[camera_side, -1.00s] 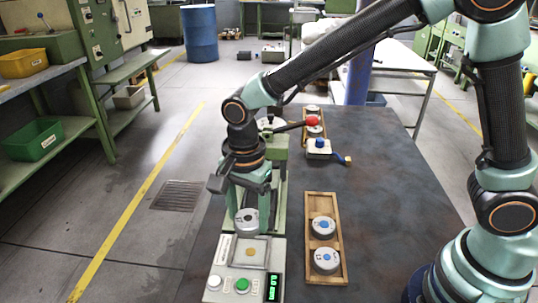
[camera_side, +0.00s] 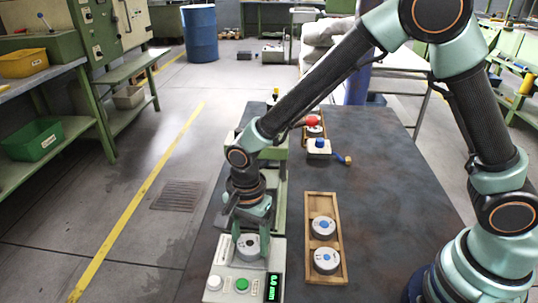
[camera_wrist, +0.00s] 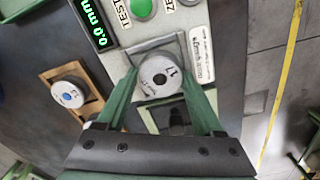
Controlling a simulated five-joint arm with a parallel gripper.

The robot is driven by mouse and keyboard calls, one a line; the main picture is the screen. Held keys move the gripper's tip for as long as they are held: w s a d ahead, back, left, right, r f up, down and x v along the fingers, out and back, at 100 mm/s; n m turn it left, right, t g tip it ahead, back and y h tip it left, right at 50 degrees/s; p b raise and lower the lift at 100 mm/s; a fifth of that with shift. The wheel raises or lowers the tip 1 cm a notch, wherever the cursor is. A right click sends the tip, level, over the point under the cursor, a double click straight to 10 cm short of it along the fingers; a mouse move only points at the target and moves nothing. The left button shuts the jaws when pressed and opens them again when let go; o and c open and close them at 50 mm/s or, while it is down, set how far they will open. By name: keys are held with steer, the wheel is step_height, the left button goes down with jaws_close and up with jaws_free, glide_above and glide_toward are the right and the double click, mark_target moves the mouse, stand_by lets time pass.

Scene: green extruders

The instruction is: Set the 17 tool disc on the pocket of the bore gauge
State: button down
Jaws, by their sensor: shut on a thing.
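The 17 tool disc (camera_wrist: 160,78) is a grey metal ring with a dark centre hole and a 17 on its face. My gripper (camera_side: 251,250) is shut on it, one green finger on each side, and the fingers also show in the wrist view (camera_wrist: 162,92). The bore gauge (camera_side: 222,270) is a pale box with a white button, a green button and a lit display (camera_wrist: 92,17) reading 0.0 mm. The disc (camera_side: 248,247) is over the gauge's square pocket (camera_wrist: 180,46) and covers most of it. I cannot tell whether it touches the pocket floor.
Further back stand a small block with a blue knob (camera_side: 319,147) and a red-knobbed lever (camera_side: 312,121). The dark table is clear at right.

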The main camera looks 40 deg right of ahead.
stand_by(0.3)
jaws_free()
step_height(320, 180, up, 12)
steer(key=s+d+r+n+t, duration=0.2)
steer(key=d+n, duration=0.4)
steer(key=d, duration=0.4)
steer(key=s+d+r+n+t, duration=0.3)
steer(key=d+r+n, duration=0.3)
steer(key=d, duration=0.4)
steer(key=shift+s+d+r+n+t, duration=0.2)
steer(key=shift+s+r+n+t, duration=0.15)
steer(key=shift+s+n, duration=0.4)
